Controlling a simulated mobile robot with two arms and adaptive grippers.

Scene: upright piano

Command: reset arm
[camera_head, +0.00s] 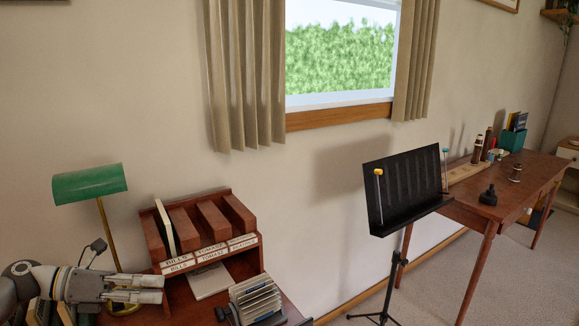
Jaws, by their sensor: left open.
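My left gripper (160,289) comes in at the lower left, with its two pale fingers pointing right. The fingers are a little apart, one above the other, and nothing shows between them. It is in front of the desk lamp's base and left of the wooden letter organizer (235,252). I cannot tell whether it touches anything. My right gripper does not show.
A green-shaded lamp (90,184) stands behind the gripper. A rotary card file (256,300) sits at the desk's front. A black music stand (402,188) stands in the middle right. A wooden table (500,205) with small items is farther right. Carpet (500,275) shows clear.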

